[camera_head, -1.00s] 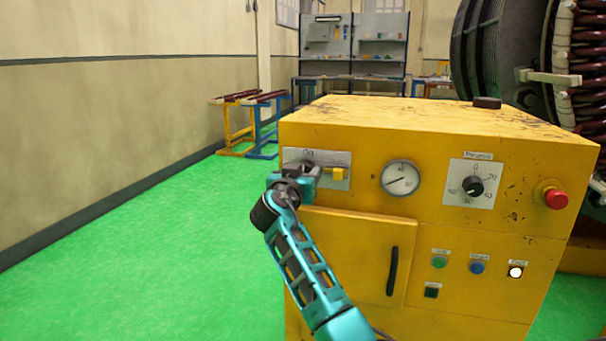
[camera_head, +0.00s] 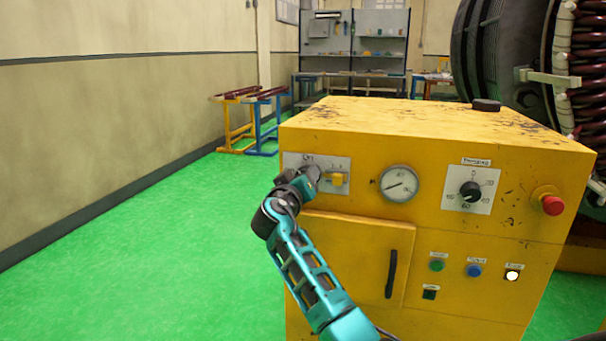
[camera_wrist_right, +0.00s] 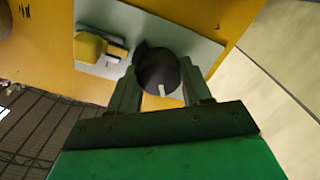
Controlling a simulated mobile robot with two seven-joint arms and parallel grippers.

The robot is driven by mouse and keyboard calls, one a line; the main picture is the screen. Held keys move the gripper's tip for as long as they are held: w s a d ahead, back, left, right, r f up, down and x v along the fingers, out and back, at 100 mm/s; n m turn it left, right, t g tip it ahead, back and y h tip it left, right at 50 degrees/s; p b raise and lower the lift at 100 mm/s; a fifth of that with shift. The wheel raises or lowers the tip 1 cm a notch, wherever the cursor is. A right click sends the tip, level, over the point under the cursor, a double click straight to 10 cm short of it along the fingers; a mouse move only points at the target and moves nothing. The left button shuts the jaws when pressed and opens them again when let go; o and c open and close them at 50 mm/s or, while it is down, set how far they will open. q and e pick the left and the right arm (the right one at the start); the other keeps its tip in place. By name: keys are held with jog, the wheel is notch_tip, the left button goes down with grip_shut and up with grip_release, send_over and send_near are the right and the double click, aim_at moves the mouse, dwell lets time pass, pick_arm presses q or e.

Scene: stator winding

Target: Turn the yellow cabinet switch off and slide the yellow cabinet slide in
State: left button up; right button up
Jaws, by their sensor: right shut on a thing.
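The yellow cabinet (camera_head: 430,134) stands ahead. A grey plate (camera_head: 342,163) at its upper left carries the switch and the slide. My right gripper (camera_head: 312,178) is at the left part of this plate, and in the head view it covers the switch. In the right wrist view, my right gripper (camera_wrist_right: 158,92) is shut on the switch (camera_wrist_right: 157,72), a dark round knob with a white mark, one finger on each side. The yellow slide (camera_head: 338,179) is on the plate just right of the gripper; it also shows in the right wrist view (camera_wrist_right: 90,46). My left gripper is out of view.
The cabinet front also has a gauge (camera_head: 399,184), a pressure dial (camera_head: 470,191), a red button (camera_head: 552,204), several small buttons and a door handle (camera_head: 391,274). A large coil machine (camera_head: 500,50) stands behind right. Green floor (camera_head: 150,240) is free at left.

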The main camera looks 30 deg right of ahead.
pick_arm(q)
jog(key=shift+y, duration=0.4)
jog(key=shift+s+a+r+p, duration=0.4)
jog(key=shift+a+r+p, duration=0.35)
jog(key=shift+p, duration=0.95)
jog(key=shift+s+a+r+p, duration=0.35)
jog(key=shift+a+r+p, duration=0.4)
jog(key=shift+p, duration=0.95)
pick_arm(e)
jog(key=shift+n, duration=6)
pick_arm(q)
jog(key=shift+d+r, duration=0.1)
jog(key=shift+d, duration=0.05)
pick_arm(e)
jog(key=o, duration=1.1)
jog(key=shift+c, duration=0.2)
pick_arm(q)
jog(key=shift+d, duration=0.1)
pick_arm(e)
jog(key=shift+a, duration=0.1)
